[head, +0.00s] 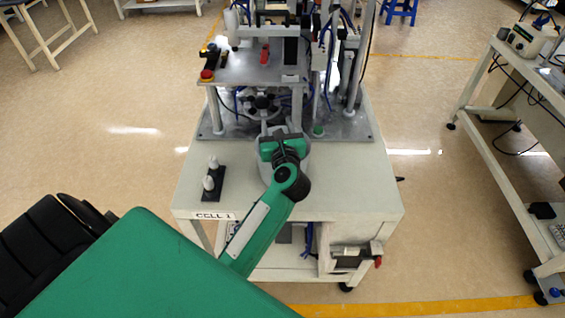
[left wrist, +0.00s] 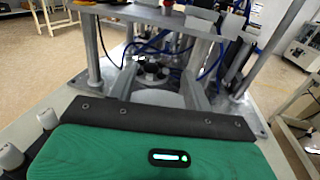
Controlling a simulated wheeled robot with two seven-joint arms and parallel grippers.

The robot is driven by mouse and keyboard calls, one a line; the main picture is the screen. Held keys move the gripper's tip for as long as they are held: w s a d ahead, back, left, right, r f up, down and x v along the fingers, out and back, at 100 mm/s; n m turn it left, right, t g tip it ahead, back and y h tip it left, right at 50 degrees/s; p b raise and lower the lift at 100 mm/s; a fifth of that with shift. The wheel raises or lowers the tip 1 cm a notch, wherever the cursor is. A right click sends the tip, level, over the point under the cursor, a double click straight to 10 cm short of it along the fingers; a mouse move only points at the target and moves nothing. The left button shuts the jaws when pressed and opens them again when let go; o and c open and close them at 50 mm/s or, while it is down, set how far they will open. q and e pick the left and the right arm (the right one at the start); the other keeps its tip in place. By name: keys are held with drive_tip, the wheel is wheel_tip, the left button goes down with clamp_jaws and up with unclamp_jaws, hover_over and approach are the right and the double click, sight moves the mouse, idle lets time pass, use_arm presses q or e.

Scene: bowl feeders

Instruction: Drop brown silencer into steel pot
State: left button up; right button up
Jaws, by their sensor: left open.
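My left gripper (head: 277,130) reaches in over the white cart, at the front of the machine. I cannot make out a brown silencer in either view. My right gripper is not in view.
A machine with a raised metal plate (head: 240,68) on posts stands just beyond the gripper. A dark round fixture (head: 262,104) sits beneath it. A black block with two white knobs (head: 212,182) is to the left. The cart top (head: 350,190) is clear at right.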

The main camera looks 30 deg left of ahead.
use_arm(q)
drive_tip(key=b+v, duration=0.3)
drive_tip(key=v, duration=1)
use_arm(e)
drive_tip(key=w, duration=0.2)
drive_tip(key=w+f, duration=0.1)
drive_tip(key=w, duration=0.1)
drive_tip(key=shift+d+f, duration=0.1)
